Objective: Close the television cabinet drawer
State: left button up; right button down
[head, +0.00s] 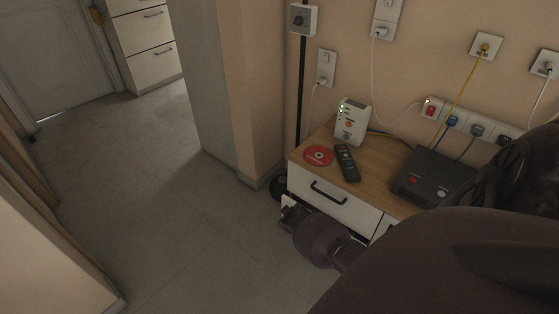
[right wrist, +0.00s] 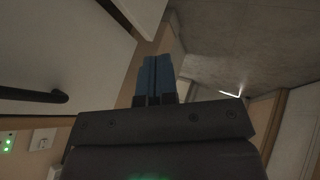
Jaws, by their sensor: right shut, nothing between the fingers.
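The television cabinet (head: 375,186) has a wood top and a white drawer front (head: 333,203) with a dark bar handle. This upper front looks about flush with the top's edge; I cannot tell if a small gap remains. My right arm crosses in front and hides the cabinet's lower part. My right gripper (head: 289,213) is low by the cabinet's front left, and its contact with the cabinet is unclear. In the right wrist view its blue fingers (right wrist: 155,76) are together and empty. A dark bar handle (right wrist: 32,95) shows at left there. My left gripper is not in view.
On the cabinet top lie a red disc (head: 318,155), a remote (head: 347,163), a white box (head: 352,122) and a black router-like box (head: 433,179). Cables run to wall sockets. A wall corner (head: 240,100) stands behind left. The floor (head: 170,220) at left is clear.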

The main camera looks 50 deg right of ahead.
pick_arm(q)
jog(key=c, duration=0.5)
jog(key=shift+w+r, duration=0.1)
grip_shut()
pick_arm(e)
jog(key=w+a+r+n+t+y, duration=0.1)
jog(key=w+a+r+t, duration=0.4)
jog(key=r, duration=0.4)
jog(key=s+a+r+n+y, duration=0.1)
jog(key=s+a+r+y, duration=0.1)
jog(key=s+a+r, duration=0.5)
jog(key=s+a, duration=0.2)
jog(key=s, duration=0.6)
jog(key=s+a+r+y, duration=0.1)
jog(key=s+a, duration=0.3)
jog(key=s, duration=0.5)
jog(key=s+a+r+y, duration=0.1)
jog(key=s+a+r, duration=0.1)
jog(key=s, duration=0.7)
jog(key=shift+s+a+r+g, duration=0.3)
jog(key=shift+a+g, duration=0.1)
jog(key=shift+a, duration=0.4)
jog(key=shift+d, duration=0.1)
